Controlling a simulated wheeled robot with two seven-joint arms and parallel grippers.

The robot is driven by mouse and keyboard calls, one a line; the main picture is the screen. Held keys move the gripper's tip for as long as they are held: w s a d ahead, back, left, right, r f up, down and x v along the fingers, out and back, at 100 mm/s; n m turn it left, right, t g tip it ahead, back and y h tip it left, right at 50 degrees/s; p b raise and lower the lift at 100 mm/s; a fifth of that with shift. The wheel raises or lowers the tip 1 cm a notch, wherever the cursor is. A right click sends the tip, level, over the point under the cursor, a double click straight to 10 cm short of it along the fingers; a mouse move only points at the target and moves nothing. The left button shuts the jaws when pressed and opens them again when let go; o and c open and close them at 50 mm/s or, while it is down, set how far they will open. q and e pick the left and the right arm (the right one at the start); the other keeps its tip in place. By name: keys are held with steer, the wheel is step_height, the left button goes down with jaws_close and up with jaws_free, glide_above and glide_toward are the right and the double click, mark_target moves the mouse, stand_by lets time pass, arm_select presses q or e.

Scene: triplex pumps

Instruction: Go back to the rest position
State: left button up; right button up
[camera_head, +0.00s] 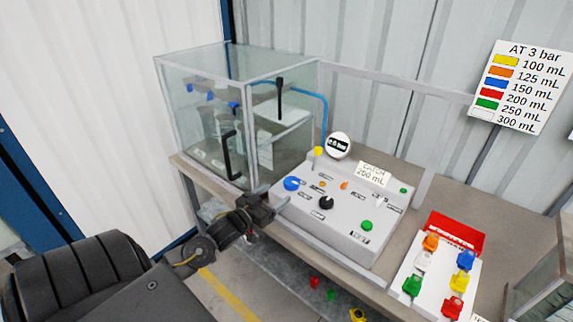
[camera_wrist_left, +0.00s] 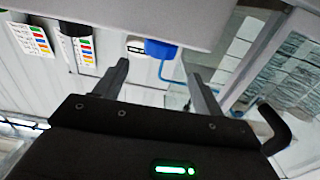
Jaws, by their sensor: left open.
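My left gripper (camera_head: 280,200) is in front of the left end of the white control panel (camera_head: 335,228), just below the blue button (camera_head: 291,184). In the left wrist view my left gripper (camera_wrist_left: 158,75) has its two fingers apart with nothing between them. The blue button (camera_wrist_left: 160,48) shows beyond the fingertips there, apart from them as far as I can tell. My right gripper is not in view.
A glass cabinet (camera_head: 205,130) with a black handle stands left of the panel. A gauge (camera_head: 338,145) and a "CATCH 200 mL" label (camera_head: 373,174) top the panel. A rack with colored parts (camera_head: 412,265) is at right. Several parts lie on the floor.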

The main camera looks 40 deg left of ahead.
arm_select(q)
steer(key=s+d+f+g+y, duration=0.1)
steer(key=s+d+f+g, duration=0.6)
steer(key=s+d+f, duration=0.4)
steer(key=s+d+f+m+g+h, duration=0.1)
steer(key=s+d+g, duration=0.35)
steer(key=s, duration=0.35)
steer(key=s+d+f+m+g, duration=0.1)
steer(key=s+d+g, duration=0.2)
steer(key=s+d, duration=0.4)
step_height(320, 180, down, 26)
steer(key=s+a+g, duration=0.1)
steer(key=s, duration=0.1)
steer(key=s+a+f+g, duration=0.1)
steer(key=s+a+f, duration=0.2)
steer(key=s+f, duration=1.3)
steer(key=shift+s, duration=0.2)
